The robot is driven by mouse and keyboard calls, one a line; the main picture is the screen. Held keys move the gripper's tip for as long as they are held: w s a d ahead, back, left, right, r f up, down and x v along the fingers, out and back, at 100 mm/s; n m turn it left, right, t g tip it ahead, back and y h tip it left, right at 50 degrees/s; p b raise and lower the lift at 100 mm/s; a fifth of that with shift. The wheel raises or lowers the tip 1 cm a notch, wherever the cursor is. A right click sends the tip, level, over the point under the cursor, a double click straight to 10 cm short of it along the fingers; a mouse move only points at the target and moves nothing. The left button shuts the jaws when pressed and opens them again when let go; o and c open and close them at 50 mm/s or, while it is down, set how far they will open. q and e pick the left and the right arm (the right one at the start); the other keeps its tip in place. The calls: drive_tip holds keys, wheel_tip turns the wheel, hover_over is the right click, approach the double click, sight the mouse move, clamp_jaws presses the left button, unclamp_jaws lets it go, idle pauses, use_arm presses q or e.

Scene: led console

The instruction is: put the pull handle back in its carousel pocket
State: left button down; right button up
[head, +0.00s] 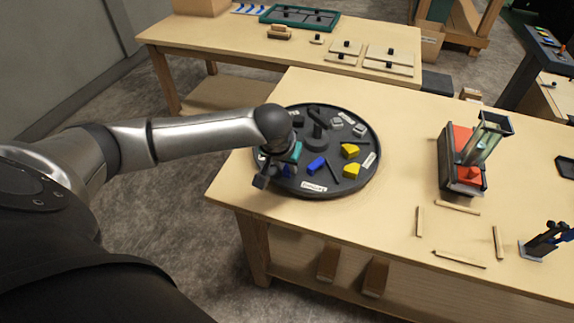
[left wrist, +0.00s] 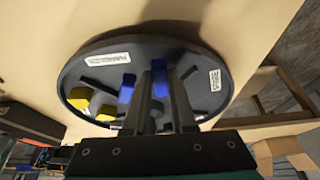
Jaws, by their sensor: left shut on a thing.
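The round dark carousel (head: 318,186) lies on the wooden table, with coloured pieces on its top. It also fills the middle of the left wrist view (left wrist: 215,62). My left gripper (head: 262,179) is over the carousel's left rim. In the left wrist view its two dark fingers (left wrist: 163,98) are shut on a small blue piece, seemingly the pull handle (left wrist: 159,82). Most of that piece is hidden by the fingers. I cannot tell whether it touches the carousel or which pocket is below it. My right gripper is not in view.
A blue block (head: 317,165), yellow pieces (head: 351,151) and a central dark knob (head: 316,131) are on the carousel. A red and dark console (head: 462,160) stands to the right, near wooden strips (head: 459,260). Bare tabletop lies between console and carousel.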

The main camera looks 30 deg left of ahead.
use_arm(q)
drive_tip(key=shift+f, duration=0.55)
drive_tip(key=c, duration=0.7)
unclamp_jaws()
drive_tip(key=shift+o, duration=0.2)
drive_tip(key=p+v, duration=0.3)
drive_tip(key=v, duration=1.2)
